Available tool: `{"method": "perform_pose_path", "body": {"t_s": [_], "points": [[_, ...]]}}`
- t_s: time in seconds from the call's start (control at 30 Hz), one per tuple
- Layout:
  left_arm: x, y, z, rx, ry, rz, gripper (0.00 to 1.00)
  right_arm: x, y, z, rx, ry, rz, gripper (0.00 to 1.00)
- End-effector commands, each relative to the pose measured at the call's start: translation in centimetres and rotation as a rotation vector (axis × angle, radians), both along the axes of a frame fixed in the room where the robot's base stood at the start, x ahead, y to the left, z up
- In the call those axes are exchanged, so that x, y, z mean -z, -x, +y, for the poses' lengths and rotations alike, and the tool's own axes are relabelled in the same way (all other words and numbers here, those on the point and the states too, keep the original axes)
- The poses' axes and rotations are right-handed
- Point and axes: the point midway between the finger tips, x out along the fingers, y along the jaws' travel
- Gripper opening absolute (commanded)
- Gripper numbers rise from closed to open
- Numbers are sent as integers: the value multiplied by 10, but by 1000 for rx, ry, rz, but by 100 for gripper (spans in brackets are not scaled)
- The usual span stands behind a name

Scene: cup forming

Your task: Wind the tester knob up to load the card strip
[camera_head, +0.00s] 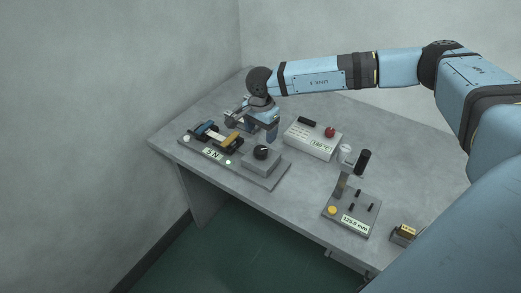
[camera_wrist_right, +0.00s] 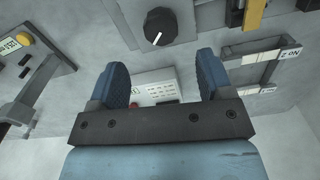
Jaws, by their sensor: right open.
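The knob also shows at the top of the right wrist view (camera_wrist_right: 161,25). I cannot make out the card strip. My right gripper (camera_head: 262,127) is open and empty, above and behind the knob, its blue fingers (camera_wrist_right: 163,78) apart and not touching it. My left gripper is out of view.
A white box (camera_head: 312,141) with a red button and a temperature display stands right of the tester. A gauge stand (camera_head: 352,212) with a yellow button and mm display is nearer the front right. A small yellow-black block (camera_head: 403,234) lies at the right edge.

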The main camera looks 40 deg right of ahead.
Motion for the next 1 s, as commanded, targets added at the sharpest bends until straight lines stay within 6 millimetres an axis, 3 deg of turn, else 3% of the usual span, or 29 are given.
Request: {"method": "perform_pose_path", "body": {"t_s": [0.2, 0.4, 0.83, 0.87, 1.0], "points": [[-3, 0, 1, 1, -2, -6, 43, 47, 0, 0, 1, 0, 2, 73], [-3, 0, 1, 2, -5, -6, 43, 76, 0, 0, 2, -2, 2, 73], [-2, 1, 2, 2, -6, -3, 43, 87, 0, 0, 1, -2, 0, 73], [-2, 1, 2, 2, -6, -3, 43, 87, 0, 0, 1, -2, 0, 71], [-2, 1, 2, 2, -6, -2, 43, 87, 0, 0, 2, -2, 0, 39]]}}
